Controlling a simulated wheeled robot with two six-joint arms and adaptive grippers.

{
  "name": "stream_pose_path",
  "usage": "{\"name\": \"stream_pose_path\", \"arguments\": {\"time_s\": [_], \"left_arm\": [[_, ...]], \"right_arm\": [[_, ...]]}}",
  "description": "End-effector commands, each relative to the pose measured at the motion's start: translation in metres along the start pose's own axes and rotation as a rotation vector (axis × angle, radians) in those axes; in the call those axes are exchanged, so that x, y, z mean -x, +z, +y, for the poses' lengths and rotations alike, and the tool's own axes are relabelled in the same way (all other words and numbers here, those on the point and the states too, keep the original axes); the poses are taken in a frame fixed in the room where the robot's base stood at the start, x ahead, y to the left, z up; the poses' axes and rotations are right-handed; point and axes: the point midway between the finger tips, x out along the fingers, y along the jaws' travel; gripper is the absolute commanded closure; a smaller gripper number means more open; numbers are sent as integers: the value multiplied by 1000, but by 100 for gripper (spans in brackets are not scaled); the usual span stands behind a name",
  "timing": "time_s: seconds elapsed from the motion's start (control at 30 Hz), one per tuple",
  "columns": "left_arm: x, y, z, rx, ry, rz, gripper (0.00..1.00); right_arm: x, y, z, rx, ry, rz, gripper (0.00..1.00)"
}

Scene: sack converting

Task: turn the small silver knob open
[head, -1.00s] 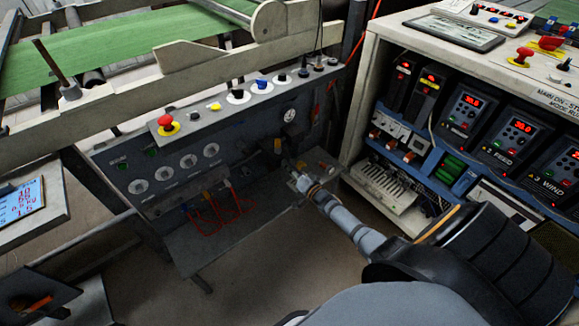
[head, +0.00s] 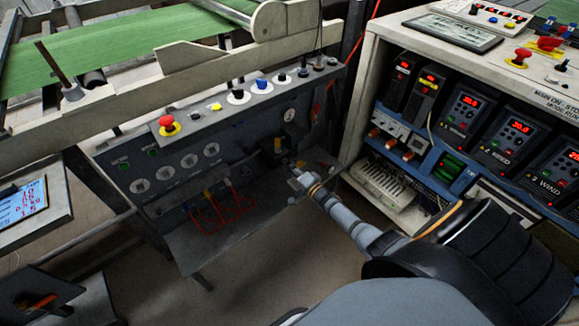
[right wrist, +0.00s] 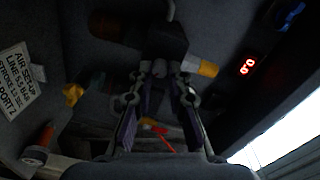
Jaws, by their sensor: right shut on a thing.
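My right gripper (head: 297,172) reaches in from the lower right to the right part of the dark control panel (head: 165,208). In the right wrist view its two fingers (right wrist: 160,82) close around a small greyish silver knob (right wrist: 159,68) in front of a dark block. The gripper is shut on this knob. In the head view the knob is hidden by the gripper or too small and dark to make out. How far it is turned cannot be told. My left gripper is not in view.
A round gauge (head: 289,115) sits above the gripper. A yellow-ended fitting (right wrist: 207,68) and a red digital readout (right wrist: 248,66) are to the right in the wrist view. A red mushroom button (head: 167,122) tops the panel. A cabinet (head: 358,95) with drives stands right.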

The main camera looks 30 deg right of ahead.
Motion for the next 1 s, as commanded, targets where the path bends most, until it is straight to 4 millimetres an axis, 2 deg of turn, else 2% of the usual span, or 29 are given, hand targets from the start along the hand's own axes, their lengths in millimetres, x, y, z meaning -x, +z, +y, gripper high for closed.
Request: {"name": "stream_pose_path", "arguments": {"time_s": [0.33, 0.37, 0.5, 0.83, 1.0], "left_arm": [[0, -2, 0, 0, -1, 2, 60], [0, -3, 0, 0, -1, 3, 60], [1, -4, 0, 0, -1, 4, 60], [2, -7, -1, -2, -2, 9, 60], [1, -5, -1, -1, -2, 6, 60]], "right_arm": [[1, 1, 1, -1, 2, -1, 100], [1, 1, 1, -1, 2, -1, 79], [0, 1, 1, -1, 2, -1, 60], [3, 0, 1, 0, 1, 0, 60], [30, 1, 2, 2, 4, -3, 60]]}}
